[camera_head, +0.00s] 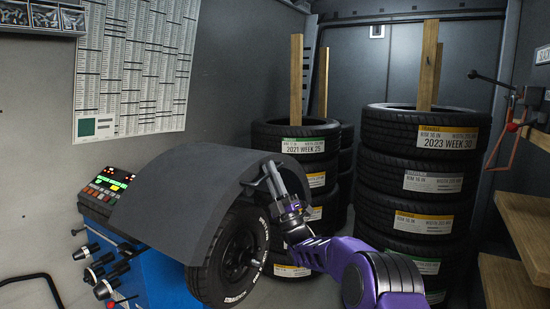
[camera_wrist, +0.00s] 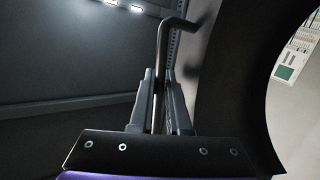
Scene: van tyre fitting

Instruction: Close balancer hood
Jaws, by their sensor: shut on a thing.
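The grey curved balancer hood (camera_head: 185,185) sits over the top of a mounted wheel (camera_head: 236,258) on the blue balancer (camera_head: 160,280) in the head view. My gripper (camera_head: 275,180) is at the hood's right front edge. In the wrist view my gripper (camera_wrist: 160,95) is shut on a thin bent metal handle (camera_wrist: 163,45), which runs between the two fingers. The hood's dark curved side (camera_wrist: 232,80) shows just right of the fingers. In the head view the handle is mostly hidden by my gripper.
Wooden shelves (camera_head: 525,225) are at the right edge. The balancer's control panel (camera_head: 108,185) is left of the hood. A printed chart (camera_head: 135,65) hangs on the wall behind.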

